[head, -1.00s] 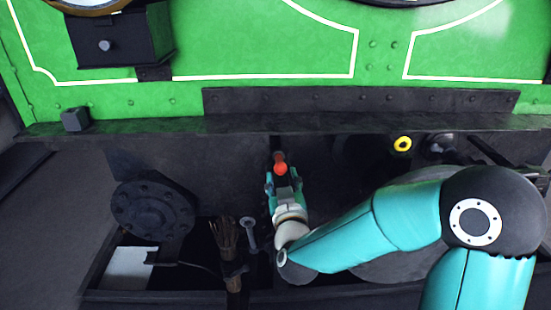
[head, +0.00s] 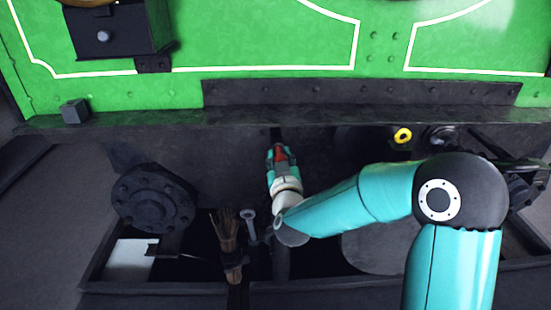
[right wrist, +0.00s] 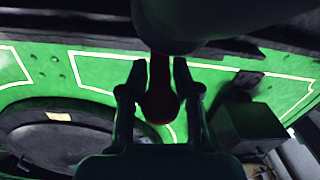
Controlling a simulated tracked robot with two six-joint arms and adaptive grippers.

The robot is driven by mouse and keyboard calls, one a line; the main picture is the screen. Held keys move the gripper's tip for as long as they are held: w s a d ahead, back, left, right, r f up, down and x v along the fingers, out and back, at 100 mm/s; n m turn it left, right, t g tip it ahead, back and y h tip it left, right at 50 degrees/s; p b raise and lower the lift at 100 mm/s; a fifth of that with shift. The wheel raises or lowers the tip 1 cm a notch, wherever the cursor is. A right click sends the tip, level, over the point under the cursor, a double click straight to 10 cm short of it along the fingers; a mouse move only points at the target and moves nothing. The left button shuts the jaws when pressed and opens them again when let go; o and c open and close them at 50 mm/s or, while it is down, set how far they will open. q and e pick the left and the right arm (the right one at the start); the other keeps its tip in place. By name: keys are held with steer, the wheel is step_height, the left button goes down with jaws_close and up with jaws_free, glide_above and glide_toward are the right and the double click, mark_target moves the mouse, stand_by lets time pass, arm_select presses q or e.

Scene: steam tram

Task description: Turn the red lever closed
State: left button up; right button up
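The red lever (head: 280,154) is on the dark panel below the green tram body, with its red end between the fingers of my right gripper (head: 279,152). In the right wrist view the red lever (right wrist: 160,92) has a round knob and a stem that runs up to a dark round part. The two fingers of my right gripper (right wrist: 159,70) stand on either side of it. A gap shows on both sides, so the gripper looks open around the lever. The lever's base is partly hidden in the head view. My left gripper is not in view.
A dark ledge (head: 150,126) runs just above the lever. A bundle of sticks (head: 225,230) and a grey tool (head: 250,226) stand below left. A round bolted flange (head: 152,198) is at the left, a yellow ring (head: 403,135) at the right.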

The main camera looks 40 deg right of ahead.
steer(key=shift+a+f, duration=0.15)
steer(key=shift+a, duration=0.35)
jaws_close()
steer(key=shift+d, duration=0.25)
steer(key=shift+d, duration=0.1)
